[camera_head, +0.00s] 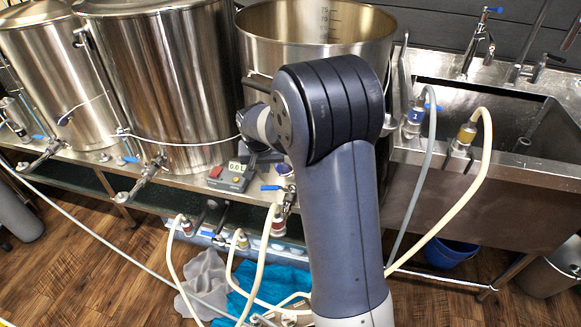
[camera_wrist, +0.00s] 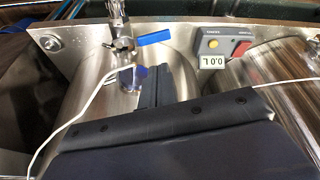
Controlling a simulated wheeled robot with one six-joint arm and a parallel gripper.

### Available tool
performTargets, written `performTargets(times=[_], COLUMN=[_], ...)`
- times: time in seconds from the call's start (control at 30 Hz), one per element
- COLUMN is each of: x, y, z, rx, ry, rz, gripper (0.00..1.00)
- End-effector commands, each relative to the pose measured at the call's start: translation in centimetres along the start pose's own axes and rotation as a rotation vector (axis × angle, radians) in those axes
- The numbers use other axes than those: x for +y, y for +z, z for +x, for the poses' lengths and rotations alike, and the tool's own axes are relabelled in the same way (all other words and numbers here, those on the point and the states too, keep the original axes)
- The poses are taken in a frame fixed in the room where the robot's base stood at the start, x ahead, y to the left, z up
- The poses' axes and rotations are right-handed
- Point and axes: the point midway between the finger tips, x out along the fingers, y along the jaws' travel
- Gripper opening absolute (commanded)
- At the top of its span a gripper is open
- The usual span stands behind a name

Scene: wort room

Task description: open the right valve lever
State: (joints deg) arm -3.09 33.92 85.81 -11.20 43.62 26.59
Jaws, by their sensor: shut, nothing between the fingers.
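The right valve lever (camera_head: 271,187) is a small blue handle on the metal valve below the right-hand kettle (camera_head: 310,35). It points left in the head view, towards the control box. In the wrist view the blue lever (camera_wrist: 154,37) lies sideways from the metal valve body (camera_wrist: 121,42), above the fingertips in the picture. My gripper (camera_wrist: 162,75) is shut and empty, apart from the lever, with the shiny kettle wall behind it. In the head view my gripper (camera_head: 263,156) is partly hidden by my arm, just above the lever.
A grey control box (camera_head: 232,177) with a red button and display stands left of the valve. Two more kettles with blue-levered valves stand further left. Pale hoses hang below and right. A sink (camera_head: 480,190) is on the right. Cloths lie on the floor.

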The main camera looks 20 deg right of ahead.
Motion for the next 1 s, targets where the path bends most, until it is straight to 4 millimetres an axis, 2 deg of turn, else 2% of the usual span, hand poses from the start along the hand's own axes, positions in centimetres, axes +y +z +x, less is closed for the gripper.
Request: performTargets(times=[0.07,0.17,0.5,0.63,0.8,1.0], x=[-0.3,-0.4,-0.4,-0.4,-0.4,-0.5], y=[-0.3,-0.3,-0.3,-0.4,-0.4,-0.4], z=[-0.1,0.7,6.8,8.5,9.6,9.7], rx=[0.009,0.009,0.007,0.008,0.008,0.009], ry=[-0.015,-0.019,-0.016,-0.016,-0.016,-0.016], rz=[0.034,0.045,0.040,0.040,0.040,0.039], gripper=[0.00,0.00,0.00,0.00,0.00,0.00])
